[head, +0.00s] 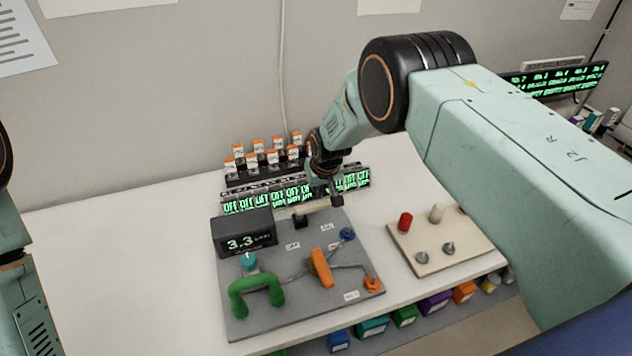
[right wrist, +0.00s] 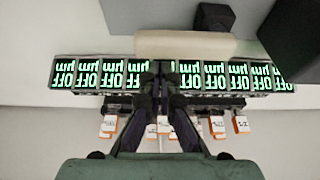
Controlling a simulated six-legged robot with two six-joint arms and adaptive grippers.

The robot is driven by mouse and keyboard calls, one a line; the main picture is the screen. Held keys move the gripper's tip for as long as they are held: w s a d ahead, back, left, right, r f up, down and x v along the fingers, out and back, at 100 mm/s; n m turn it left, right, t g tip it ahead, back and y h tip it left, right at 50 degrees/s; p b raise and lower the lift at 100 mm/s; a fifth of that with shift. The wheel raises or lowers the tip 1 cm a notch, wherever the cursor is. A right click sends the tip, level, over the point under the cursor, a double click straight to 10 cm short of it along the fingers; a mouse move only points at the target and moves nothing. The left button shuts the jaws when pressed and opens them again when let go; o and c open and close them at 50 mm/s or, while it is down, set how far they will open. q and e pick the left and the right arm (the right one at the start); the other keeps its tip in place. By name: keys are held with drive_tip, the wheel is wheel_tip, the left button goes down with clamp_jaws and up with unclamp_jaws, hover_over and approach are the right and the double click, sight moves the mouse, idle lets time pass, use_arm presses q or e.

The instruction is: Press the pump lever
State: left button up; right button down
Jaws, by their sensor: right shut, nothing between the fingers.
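A grey control panel (head: 290,295) lies on the white table. A cream bar (head: 313,208) with dark blocks at its ends runs along the panel's far edge; it also shows in the right wrist view (right wrist: 185,45). An orange handle (head: 320,268) stands near the panel's middle. No readable label tells which one is the pump lever. My right gripper (head: 336,192) is shut and empty, above the far edge of the panel, close to the cream bar; contact cannot be told. Its fingertips (right wrist: 160,72) show below the bar in the right wrist view. My left gripper is out of view.
The panel also carries a 3.3 display (head: 245,236), a green handle (head: 257,292) and a blue knob (head: 347,234). Green OFF displays (head: 265,200) and orange-capped containers (head: 255,150) stand behind. A beige board (head: 440,250) with pegs lies right. The table's left side is clear.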

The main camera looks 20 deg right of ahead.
drive_tip(key=shift+s+a, duration=0.15)
drive_tip(key=shift+s, duration=0.05)
drive_tip(key=shift+s, duration=0.1)
idle(0.4)
